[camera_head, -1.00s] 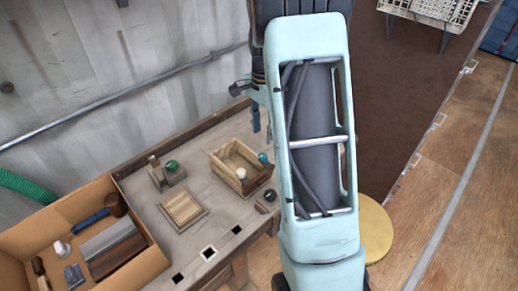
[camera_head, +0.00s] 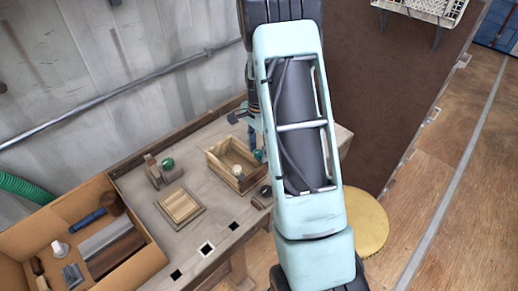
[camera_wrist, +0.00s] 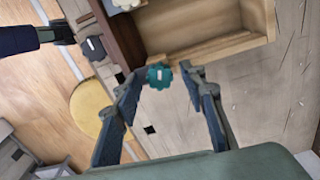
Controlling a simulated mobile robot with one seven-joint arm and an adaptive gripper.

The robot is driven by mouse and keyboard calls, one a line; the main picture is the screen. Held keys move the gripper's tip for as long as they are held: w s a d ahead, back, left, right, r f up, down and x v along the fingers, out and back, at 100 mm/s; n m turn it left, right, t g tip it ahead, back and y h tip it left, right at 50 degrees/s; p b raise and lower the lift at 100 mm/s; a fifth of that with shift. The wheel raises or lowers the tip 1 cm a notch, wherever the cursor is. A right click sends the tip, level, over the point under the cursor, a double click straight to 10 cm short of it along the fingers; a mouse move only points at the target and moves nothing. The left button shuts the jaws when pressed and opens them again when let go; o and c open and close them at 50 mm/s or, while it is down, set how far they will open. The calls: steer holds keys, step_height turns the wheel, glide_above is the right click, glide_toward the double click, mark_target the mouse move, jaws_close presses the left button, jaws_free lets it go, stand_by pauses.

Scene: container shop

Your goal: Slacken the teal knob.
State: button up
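The teal knob (camera_wrist: 158,76) is round with a scalloped rim and a pale mark on its face. It sits at the wall of an open wooden box (camera_wrist: 225,46). In the head view the knob (camera_head: 258,155) shows only in part beside my arm, at the right side of the box (camera_head: 224,174). My gripper (camera_wrist: 163,73) is open, with one blue-padded finger on each side of the knob in the wrist view. I see no clear contact; the depth gap is unclear. In the head view my gripper (camera_head: 252,132) is mostly hidden by my arm.
A white knob (camera_head: 238,172) is on the box and a dark knob (camera_head: 265,191) is near the table edge. A green knob (camera_head: 168,163) tops a wooden block at left. A cardboard box (camera_head: 153,262) holds tools. A yellow round stool (camera_head: 365,225) stands right.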

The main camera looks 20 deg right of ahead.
jaws_close()
steer(key=n+b, duration=0.2)
steer(key=n, duration=0.2)
steer(key=n+b, duration=0.1)
steer(key=n, duration=0.3)
steer(key=shift+n, duration=0.3)
steer(key=n+b, duration=0.1)
steer(key=n, duration=0.3)
steer(key=shift+a, duration=0.1)
steer(key=shift+n+b, duration=0.3)
steer(key=shift+n, duration=1.7)
